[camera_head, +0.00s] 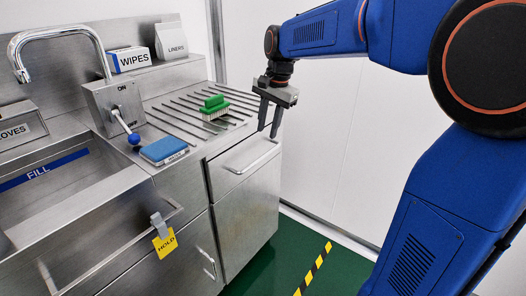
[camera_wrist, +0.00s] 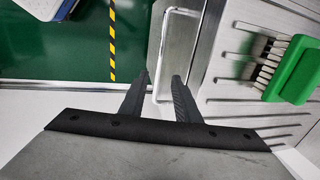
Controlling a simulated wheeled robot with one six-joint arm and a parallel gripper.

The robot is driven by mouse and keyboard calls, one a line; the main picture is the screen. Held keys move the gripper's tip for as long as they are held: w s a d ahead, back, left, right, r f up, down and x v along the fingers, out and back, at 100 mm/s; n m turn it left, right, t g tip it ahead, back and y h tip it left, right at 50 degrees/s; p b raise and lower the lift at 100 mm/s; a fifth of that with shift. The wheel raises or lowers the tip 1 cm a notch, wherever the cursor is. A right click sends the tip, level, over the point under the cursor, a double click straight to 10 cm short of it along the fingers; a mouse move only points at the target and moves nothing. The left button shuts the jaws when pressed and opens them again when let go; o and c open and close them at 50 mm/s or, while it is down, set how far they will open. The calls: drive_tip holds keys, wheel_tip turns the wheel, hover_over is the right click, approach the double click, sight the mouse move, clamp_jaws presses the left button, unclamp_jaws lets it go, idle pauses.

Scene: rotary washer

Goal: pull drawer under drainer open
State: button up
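The steel drawer (camera_head: 232,178) under the ribbed drainer (camera_head: 195,115) looks shut, its front in line with the cabinet. Its bar handle (camera_head: 254,160) runs across the front. My gripper (camera_head: 268,133) hangs fingers down, just above the handle's far right end, and holds nothing. In the wrist view the two dark fingertips of my gripper (camera_wrist: 160,76) are apart. The handle's outer bar (camera_wrist: 163,45) passes through the gap between them in that picture. I cannot tell whether the fingers reach down to the bar's height or touch it.
A lower cabinet door (camera_head: 248,228) is below the drawer. A yellow hold tag (camera_head: 165,243) hangs at the sink front. Green floor in front is clear, with a striped line (camera_head: 313,268). A white wall stands at right.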

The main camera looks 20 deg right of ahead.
sight(262, 156)
drive_tip(key=f, duration=0.3)
drive_tip(key=w+f, duration=0.1)
drive_tip(key=f, duration=0.2)
drive_tip(key=a+f, duration=0.1)
drive_tip(key=f, duration=0.3)
drive_tip(key=shift+w, duration=0.3)
clamp_jaws()
